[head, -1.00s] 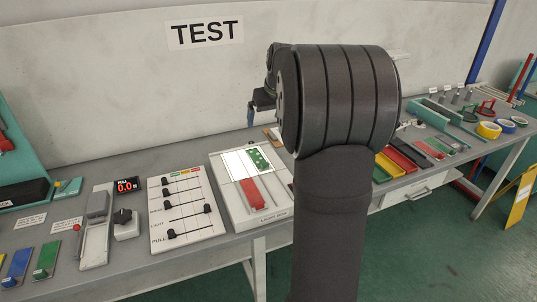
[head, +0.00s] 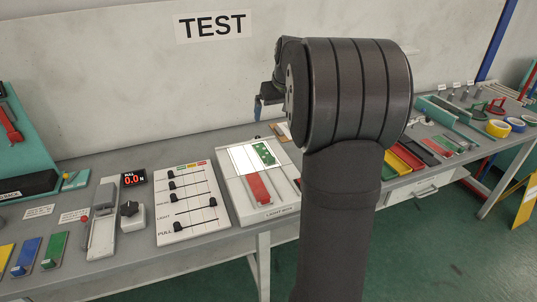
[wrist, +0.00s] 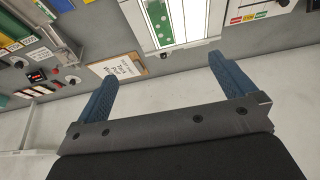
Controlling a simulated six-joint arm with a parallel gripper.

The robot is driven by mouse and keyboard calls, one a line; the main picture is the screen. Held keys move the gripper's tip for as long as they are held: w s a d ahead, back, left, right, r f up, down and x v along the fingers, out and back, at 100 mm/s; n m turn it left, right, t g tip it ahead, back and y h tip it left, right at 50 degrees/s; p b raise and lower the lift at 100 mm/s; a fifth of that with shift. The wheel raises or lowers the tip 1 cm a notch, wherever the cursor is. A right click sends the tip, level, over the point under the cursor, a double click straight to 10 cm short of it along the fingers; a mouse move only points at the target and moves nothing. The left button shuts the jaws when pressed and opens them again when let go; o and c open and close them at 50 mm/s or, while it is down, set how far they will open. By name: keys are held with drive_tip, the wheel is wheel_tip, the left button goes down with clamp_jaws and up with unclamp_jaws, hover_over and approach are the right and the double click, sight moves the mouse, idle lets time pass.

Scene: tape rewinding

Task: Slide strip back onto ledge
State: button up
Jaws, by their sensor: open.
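The light box (head: 286,211) stands on the bench left of my arm in the head view. A green strip with white spots (head: 264,153) lies at the right of its bright panel (head: 243,159), and a red strip (head: 258,188) lies in front of the panel. I cannot tell which strip the task means, and no ledge is clear. In the wrist view the green strip (wrist: 160,20) is beyond my open, empty gripper (wrist: 161,69), whose blue fingers are apart from it. In the head view my arm hides most of the gripper; a blue finger shows above the box's back.
A clipboard (wrist: 122,67) lies close to the left finger in the wrist view. A slider panel (head: 189,204) stands left of the light box in the head view. Coloured trays (head: 411,155) and tape rolls (head: 497,129) lie to the right. A wall is behind the bench.

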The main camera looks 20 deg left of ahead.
sight(262, 154)
idle(0.4)
drive_tip(key=shift+a+f, duration=0.1)
drive_tip(key=shift+f, duration=0.05)
drive_tip(key=c, duration=0.4)
drive_tip(key=shift+g+h, duration=0.3)
drive_tip(key=w+a+f, duration=0.1)
drive_tip(key=f, duration=0.2)
drive_tip(key=w+a+f, duration=0.2)
drive_tip(key=f, duration=0.1)
drive_tip(key=w+a+f, duration=0.1)
drive_tip(key=a+f, duration=0.1)
drive_tip(key=f, duration=0.2)
drive_tip(key=shift+w+a, duration=0.15)
drive_tip(key=shift+a, duration=0.05)
clamp_jaws()
drive_tip(key=x, duration=1)
drive_tip(key=shift+f, duration=0.1)
drive_tip(key=shift+s+d, duration=1.3)
drive_tip(key=shift+d, duration=0.05)
